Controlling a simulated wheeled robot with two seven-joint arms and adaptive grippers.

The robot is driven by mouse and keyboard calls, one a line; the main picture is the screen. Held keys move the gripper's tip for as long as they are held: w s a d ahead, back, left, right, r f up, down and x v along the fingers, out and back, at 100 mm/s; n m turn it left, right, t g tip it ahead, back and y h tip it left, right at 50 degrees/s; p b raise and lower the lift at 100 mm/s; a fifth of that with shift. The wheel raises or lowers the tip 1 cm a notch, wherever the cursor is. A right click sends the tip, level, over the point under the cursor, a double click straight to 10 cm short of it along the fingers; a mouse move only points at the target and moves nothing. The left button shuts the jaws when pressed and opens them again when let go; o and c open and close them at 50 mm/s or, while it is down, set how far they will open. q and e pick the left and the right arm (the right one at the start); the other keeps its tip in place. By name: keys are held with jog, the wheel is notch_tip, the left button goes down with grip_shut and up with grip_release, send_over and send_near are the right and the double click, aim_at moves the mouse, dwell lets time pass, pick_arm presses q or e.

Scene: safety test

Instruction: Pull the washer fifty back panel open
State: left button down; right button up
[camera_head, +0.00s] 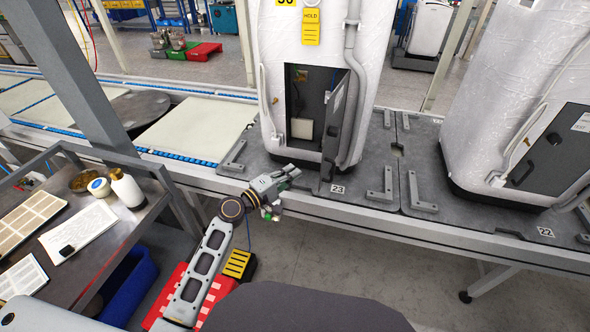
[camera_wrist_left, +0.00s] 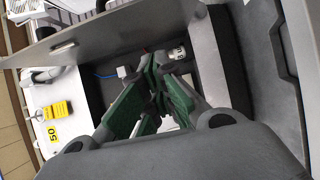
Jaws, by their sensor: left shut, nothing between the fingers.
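Washer fifty is a tall white, wrapped unit (camera_head: 335,50) with a yellow 50 tag (camera_head: 287,2) at its top, partly cut off. Its dark back panel (camera_head: 336,121) stands swung out on the right side of the opening (camera_head: 302,105), showing a dark inside. The 50 tag also shows sideways in the left wrist view (camera_wrist_left: 52,132). My left gripper (camera_head: 288,173) is shut and empty, low in front of the washer and left of the panel's lower edge. Its green fingers (camera_wrist_left: 155,75) point toward the opening in the left wrist view. My right gripper is out of view.
The washer stands on a grey conveyor pallet marked 23 (camera_head: 337,189) with raised brackets. A second white washer (camera_head: 535,85), its dark panel shut, stands at the right. A metal bench (camera_head: 95,275) with a white bottle (camera_head: 126,187) is at the left.

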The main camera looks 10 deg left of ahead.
pick_arm(q)
jog(key=v, duration=0.5)
jog(key=shift+s+d, duration=0.15)
jog(key=shift+s, duration=0.3)
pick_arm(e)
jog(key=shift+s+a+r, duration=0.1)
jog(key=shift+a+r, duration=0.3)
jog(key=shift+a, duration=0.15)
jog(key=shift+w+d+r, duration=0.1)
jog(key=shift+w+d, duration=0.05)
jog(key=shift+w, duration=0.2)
